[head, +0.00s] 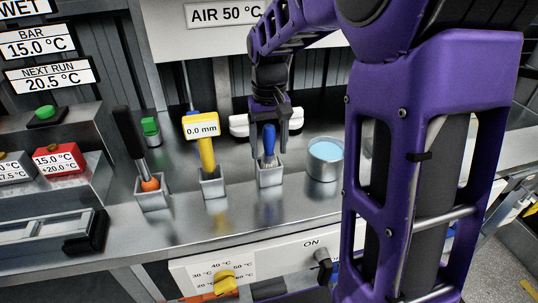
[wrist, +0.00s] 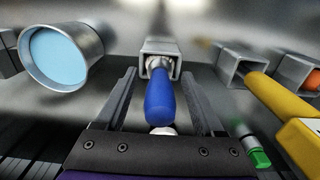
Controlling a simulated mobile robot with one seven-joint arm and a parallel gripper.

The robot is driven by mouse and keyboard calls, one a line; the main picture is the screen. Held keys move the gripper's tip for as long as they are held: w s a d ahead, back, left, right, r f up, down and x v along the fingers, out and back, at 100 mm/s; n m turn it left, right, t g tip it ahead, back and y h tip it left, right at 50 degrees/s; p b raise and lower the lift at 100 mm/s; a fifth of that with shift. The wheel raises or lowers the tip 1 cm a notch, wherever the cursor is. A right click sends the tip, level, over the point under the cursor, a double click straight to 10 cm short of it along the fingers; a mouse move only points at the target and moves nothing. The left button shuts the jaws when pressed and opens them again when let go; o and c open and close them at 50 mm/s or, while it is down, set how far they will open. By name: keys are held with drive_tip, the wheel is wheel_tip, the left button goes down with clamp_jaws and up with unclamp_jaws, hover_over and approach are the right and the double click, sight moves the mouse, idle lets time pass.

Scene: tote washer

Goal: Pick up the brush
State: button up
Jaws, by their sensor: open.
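The brush with a blue handle (head: 269,140) stands upright in a small square metal holder (head: 271,174) on the steel counter. In the wrist view its blue handle (wrist: 160,98) points toward the camera, with the holder (wrist: 157,49) behind it. My gripper (head: 269,146) is above the holder with its fingers on either side of the handle. In the wrist view my gripper (wrist: 162,85) is open, and gaps show between each finger and the handle. The brush's lower end is mostly hidden in the holder.
A metal cup of blue liquid (head: 325,158) stands just right of the holder. To the left are a yellow gauge reading 0.0 mm (head: 203,140) and a black-handled tool with an orange ball (head: 129,133), each in a holder. A white object (head: 239,125) lies behind.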

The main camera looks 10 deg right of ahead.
clamp_jaws()
drive_tip(key=shift+r, duration=0.1)
